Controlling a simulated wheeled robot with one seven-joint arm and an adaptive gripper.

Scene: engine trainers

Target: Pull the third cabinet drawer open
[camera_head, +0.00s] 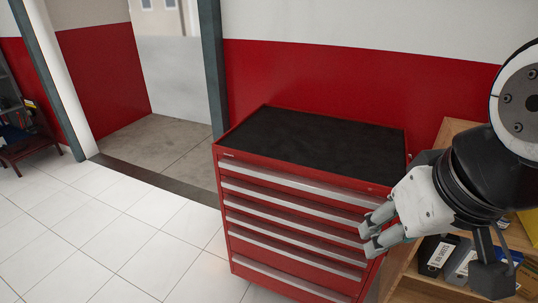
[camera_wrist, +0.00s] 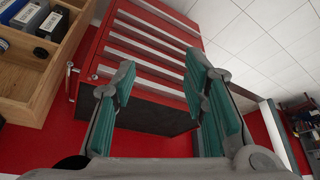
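The red cabinet (camera_head: 232,232) stands in the middle of the head view, with a black top and several drawers with long silver handle strips. The third drawer from the top (camera_head: 290,221) looks closed, flush with the others. My gripper (camera_head: 368,231) is open and empty, in front of the cabinet's right side in the head view. In the wrist view the cabinet (camera_wrist: 112,45) appears upside down beyond my gripper (camera_wrist: 161,62), whose teal-padded fingers are spread apart. The fingers hide parts of the drawer fronts. Whether they touch a handle cannot be told.
A wooden shelf (camera_head: 455,130) with binders (camera_head: 437,254) stands right of the cabinet, close to my arm. The white tiled floor (camera_head: 150,235) in front and left is clear. A red wall (camera_head: 330,85) is behind the cabinet. A dark red chair (camera_head: 30,145) stands far left.

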